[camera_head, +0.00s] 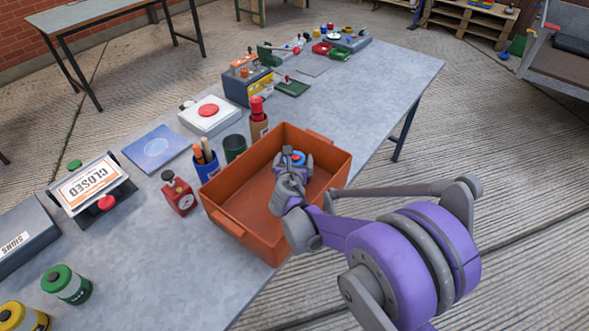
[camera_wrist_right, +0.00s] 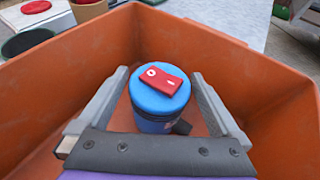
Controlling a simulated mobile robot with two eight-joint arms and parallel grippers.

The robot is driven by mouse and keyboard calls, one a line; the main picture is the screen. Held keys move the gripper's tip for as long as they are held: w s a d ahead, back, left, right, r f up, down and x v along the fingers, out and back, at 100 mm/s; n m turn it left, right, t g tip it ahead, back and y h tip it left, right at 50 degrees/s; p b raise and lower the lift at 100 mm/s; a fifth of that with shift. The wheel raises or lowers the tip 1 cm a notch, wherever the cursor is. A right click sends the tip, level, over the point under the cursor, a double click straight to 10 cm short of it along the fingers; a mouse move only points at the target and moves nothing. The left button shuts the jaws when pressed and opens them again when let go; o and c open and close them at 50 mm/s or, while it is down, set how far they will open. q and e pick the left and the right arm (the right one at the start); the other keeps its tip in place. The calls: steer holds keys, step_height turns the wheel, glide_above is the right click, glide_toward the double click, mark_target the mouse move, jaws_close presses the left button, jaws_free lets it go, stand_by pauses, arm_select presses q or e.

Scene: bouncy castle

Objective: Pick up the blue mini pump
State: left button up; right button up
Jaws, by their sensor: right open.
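The blue mini pump (camera_wrist_right: 158,103) is a short blue cylinder with a red plate on its top. It stands upright inside the orange crate (camera_wrist_right: 60,90). In the head view the pump (camera_head: 299,157) shows only in part, behind my right gripper (camera_head: 289,160), which reaches down into the crate (camera_head: 243,237). In the right wrist view my right gripper (camera_wrist_right: 160,105) is open, with one finger on each side of the pump. Whether the fingers touch it, I cannot tell. My left gripper is not in view.
The crate walls rise around my right gripper. On the grey table (camera_head: 140,260), a blue pencil cup (camera_head: 205,166), a dark green cup (camera_head: 234,147) and a red scale (camera_head: 178,193) stand close to the crate's left side. A CLOSED sign (camera_head: 92,184) stands farther left.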

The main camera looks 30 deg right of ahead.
jaws_close()
stand_by(0.5)
steer(key=shift+r, duration=0.1)
